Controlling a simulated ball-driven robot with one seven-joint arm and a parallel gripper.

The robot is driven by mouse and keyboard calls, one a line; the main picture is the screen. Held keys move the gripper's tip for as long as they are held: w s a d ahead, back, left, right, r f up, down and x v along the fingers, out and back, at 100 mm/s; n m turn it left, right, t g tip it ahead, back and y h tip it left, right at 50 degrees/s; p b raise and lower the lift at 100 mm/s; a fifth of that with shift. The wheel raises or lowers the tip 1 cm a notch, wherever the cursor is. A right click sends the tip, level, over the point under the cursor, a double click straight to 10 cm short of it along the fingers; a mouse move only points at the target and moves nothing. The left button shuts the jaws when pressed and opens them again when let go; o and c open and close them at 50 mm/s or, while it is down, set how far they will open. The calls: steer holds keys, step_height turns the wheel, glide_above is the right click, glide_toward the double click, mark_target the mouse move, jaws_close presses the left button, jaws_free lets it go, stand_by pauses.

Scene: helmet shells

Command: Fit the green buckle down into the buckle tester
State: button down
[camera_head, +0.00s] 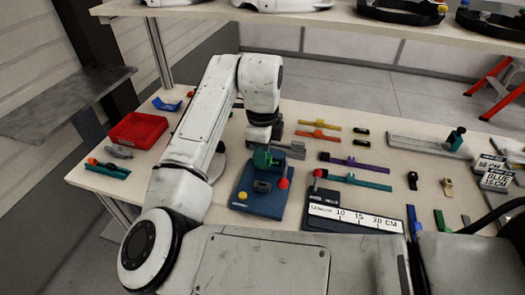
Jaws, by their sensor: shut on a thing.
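My gripper (264,148) points down over the blue-based buckle tester (262,206), near the tester's back part. It is shut on the green buckle (262,159), which shows as a dark green piece just below the fingers. The tester has a dark block near its middle, a red knob on the right and a yellow button at the front left. The buckle appears behind the dark block. The gripper and the small picture size hide whether the buckle touches the tester.
A red bin (138,130) stands at the left. Several coloured straps, including a purple one (350,162), lie to the right. A length gauge (355,212) with a white scale lies right of the tester. My arm covers the table left of the tester.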

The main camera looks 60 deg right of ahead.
steer(key=shift+f+b, duration=1.5)
steer(key=shift+f, duration=1.2)
steer(key=shift+p, duration=0.5)
steer(key=shift+f+b, duration=0.9)
steer(key=shift+f, duration=0.7)
steer(key=c, duration=1)
jaws_free()
step_height(320, 180, up, 11)
steer(key=shift+f, duration=0.1)
